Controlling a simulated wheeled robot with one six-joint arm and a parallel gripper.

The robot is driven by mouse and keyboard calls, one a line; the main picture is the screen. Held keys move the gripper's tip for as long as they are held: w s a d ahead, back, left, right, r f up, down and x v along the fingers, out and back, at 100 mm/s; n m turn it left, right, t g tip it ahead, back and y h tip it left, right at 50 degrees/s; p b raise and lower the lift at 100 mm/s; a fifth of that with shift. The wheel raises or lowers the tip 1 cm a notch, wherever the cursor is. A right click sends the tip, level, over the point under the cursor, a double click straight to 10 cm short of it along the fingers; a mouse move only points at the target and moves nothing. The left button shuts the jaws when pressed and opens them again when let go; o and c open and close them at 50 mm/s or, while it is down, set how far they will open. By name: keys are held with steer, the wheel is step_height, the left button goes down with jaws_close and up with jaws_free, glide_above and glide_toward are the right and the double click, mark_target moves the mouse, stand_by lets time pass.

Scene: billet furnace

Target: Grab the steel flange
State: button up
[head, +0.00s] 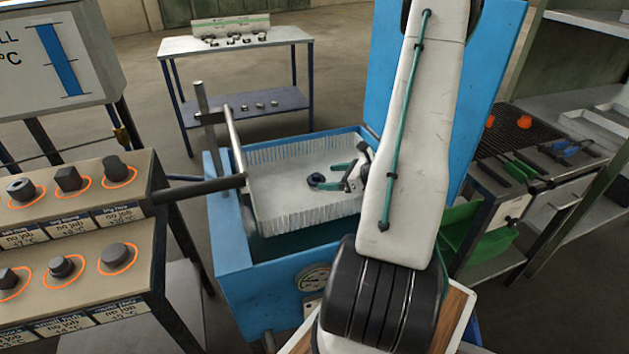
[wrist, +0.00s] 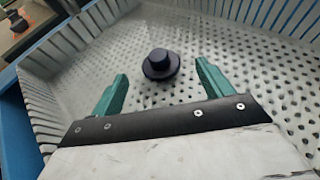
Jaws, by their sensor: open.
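The steel flange, a dark round disc with a raised hub (wrist: 160,62), sits hub up on the perforated white floor of a basket (wrist: 255,60). In the head view the flange (head: 315,180) shows as a small dark blue piece in the basket (head: 277,178). My gripper (wrist: 161,73) is open and empty, its green fingers to the left and right of the flange with a gap on each side. In the head view my gripper (head: 334,176) is low inside the basket, close beside the flange. I cannot tell whether the fingertips are level with it.
The basket has ribbed walls and sits in a blue tank (head: 232,262) with a raised blue lid (head: 490,80). A stepped stand (head: 70,232) with several dark parts is at the left. A table (head: 235,42) stands behind. A grill bench (head: 520,135) is at the right.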

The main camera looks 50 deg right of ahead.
mark_target(321, 176)
steer(key=shift+r+x, duration=0.2)
steer(key=shift+x, duration=2.8)
steer(key=c, duration=1.3)
